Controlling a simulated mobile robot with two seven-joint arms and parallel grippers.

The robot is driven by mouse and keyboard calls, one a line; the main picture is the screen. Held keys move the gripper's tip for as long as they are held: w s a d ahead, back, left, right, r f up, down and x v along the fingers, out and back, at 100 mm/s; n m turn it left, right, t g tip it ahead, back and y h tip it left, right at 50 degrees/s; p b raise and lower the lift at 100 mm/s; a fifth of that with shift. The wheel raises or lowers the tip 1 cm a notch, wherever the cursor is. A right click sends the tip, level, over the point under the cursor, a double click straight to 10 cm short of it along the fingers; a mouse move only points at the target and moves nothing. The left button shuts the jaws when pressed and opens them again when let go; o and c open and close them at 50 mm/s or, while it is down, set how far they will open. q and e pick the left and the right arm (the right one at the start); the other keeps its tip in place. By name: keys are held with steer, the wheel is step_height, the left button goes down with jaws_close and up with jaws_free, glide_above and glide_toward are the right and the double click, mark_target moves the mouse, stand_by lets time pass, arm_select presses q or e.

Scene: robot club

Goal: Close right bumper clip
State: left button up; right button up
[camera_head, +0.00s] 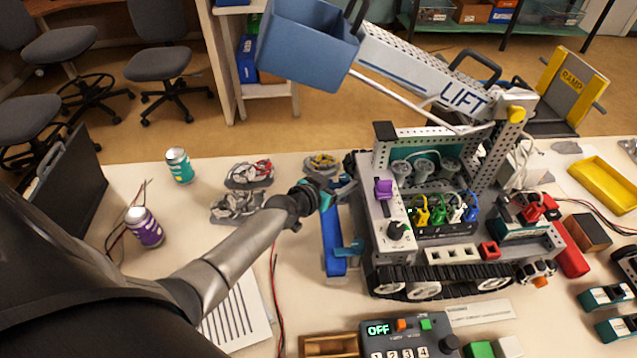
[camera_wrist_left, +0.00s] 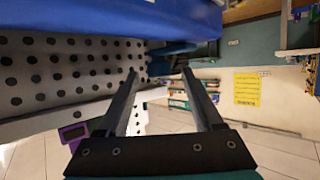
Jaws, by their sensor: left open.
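A blue bumper (camera_head: 333,243) runs along the left end of the tracked robot (camera_head: 440,220). A blue clip (camera_head: 350,248) juts from its near part toward the robot body. Another blue clip (camera_wrist_left: 172,50) shows at the left fingertips in the wrist view, below the blue bumper (camera_wrist_left: 110,15). My left gripper (camera_head: 338,190) is open at the bumper's far end, and its fingers partly hide that clip in the head view. In the wrist view the open fingers (camera_wrist_left: 160,74) point at the clip; I cannot tell whether they touch it. My right gripper is not in view.
The perforated side plate (camera_wrist_left: 60,80) is close beside the left fingers. The lift arm (camera_head: 425,75) with its blue bucket (camera_head: 305,40) rises behind. A control box (camera_head: 405,340) stands in front. Shiny parts (camera_head: 238,206) lie beside my left forearm.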

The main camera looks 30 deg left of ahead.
arm_select(q)
steer(key=p+v, duration=0.3)
steer(key=v, duration=1.1)
steer(key=shift+s, duration=0.1)
